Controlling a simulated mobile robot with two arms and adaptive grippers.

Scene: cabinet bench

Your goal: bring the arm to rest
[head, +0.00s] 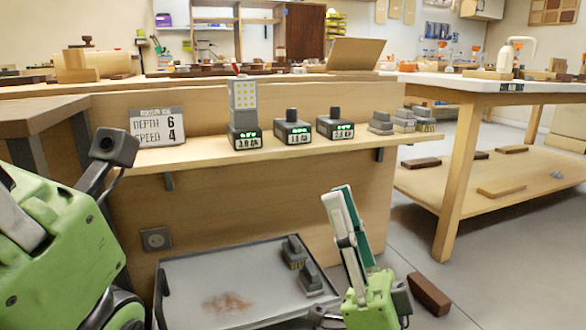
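My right gripper (337,192) shows at the lower middle, in front of the bench, with its long fingers pointing up. The two fingers overlap closely from this angle, so I cannot tell whether they are apart or closed. I see no object between them. The gripper appears below the shelf (220,153) and beside the grey tray cart (190,279). A green part of my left arm (65,235) fills the lower left. My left gripper is not in view.
On the shelf stand a sign (157,126) reading depth 6, speed 4, several chargers with green displays (293,130), and grey brushes (381,123). Two brushes (294,251) lie on the cart. A brown block (429,295) lies on the floor. A table (468,85) stands right.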

